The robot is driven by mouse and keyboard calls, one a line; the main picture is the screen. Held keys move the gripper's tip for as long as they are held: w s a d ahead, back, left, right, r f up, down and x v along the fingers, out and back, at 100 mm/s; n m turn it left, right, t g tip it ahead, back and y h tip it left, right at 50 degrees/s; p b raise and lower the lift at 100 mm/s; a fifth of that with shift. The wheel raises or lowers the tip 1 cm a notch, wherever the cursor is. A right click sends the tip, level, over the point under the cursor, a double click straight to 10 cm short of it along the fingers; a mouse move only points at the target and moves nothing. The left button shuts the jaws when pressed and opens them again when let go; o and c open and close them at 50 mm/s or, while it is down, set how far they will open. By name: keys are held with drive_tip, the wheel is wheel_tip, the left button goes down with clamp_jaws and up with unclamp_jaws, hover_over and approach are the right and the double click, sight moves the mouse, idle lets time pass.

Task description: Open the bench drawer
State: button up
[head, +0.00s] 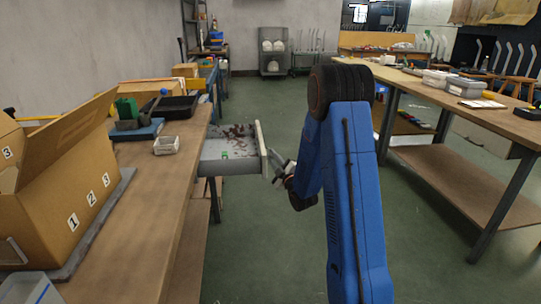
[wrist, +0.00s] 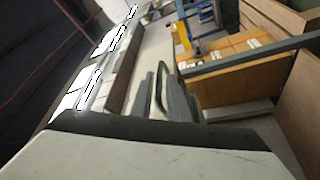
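The bench drawer (head: 228,160) stands pulled out from the left bench (head: 165,185), over the aisle. Its pale front panel (head: 261,148) faces right. Dark reddish bits and a small green item lie in it. My gripper (head: 273,163) is at the outer side of the front panel, close to it. Whether it touches a handle there cannot be told. In the wrist view the grey fingers (wrist: 168,95) are seen edge-on, and I cannot tell whether they are open or shut on something.
An open cardboard box (head: 75,195), a small white tray (head: 166,145) and a black tray (head: 175,107) stand on the left bench. Another bench (head: 470,105) with a low shelf stands at the right.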

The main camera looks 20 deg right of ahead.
drive_tip(key=v, duration=0.9)
drive_tip(key=shift+s, duration=0.25)
drive_tip(key=s+a+r+m+g+h, duration=0.2)
drive_tip(key=s+a+r+m+g, duration=0.5)
drive_tip(key=s, duration=0.3)
drive_tip(key=s+a+r+m+g, duration=0.1)
drive_tip(key=s+a+g, duration=0.3)
drive_tip(key=s, duration=1.2)
drive_tip(key=s+a+r+m+g+y, duration=0.1)
drive_tip(key=s+a+m+g, duration=0.3)
drive_tip(key=s, duration=1.3)
drive_tip(key=shift+a+r+g, duration=0.2)
drive_tip(key=shift+a+g, duration=0.1)
drive_tip(key=shift+a, duration=0.15)
